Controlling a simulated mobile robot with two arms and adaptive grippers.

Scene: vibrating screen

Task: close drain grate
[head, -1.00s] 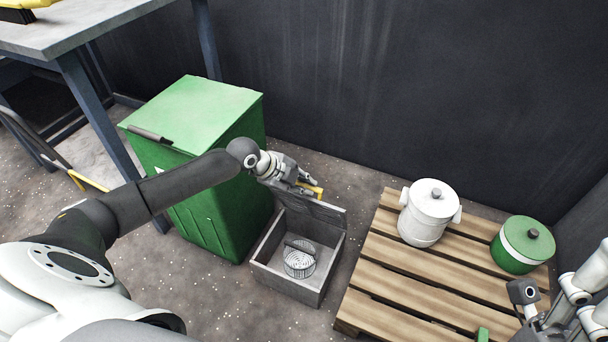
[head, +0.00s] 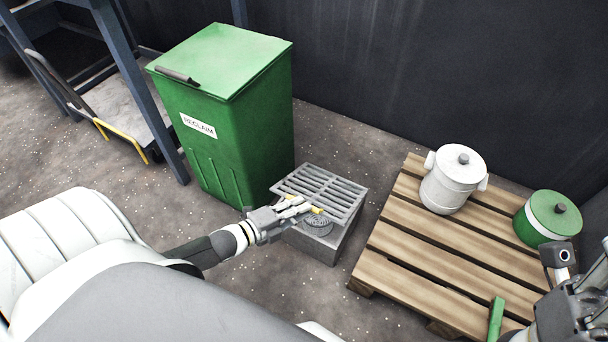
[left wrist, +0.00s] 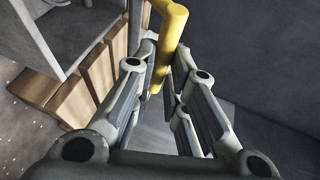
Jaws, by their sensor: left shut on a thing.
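The drain grate (head: 322,188) is a grey slotted lid on a grey box (head: 322,248) on the floor. In the head view it is tilted partly down, its front edge raised above the box. A round strainer (head: 318,224) shows inside below that edge. My left gripper (head: 303,208) is at the grate's front edge, shut on its yellow handle (head: 317,210). In the left wrist view the yellow handle (left wrist: 168,45) lies between the fingers (left wrist: 160,88). My right gripper (head: 575,305) is partly in view at the lower right; its fingers cannot be made out.
A green RECLAIM bin (head: 230,125) stands left of and behind the box. A dark wall (head: 400,70) is behind. Bare floor lies in front of the box.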

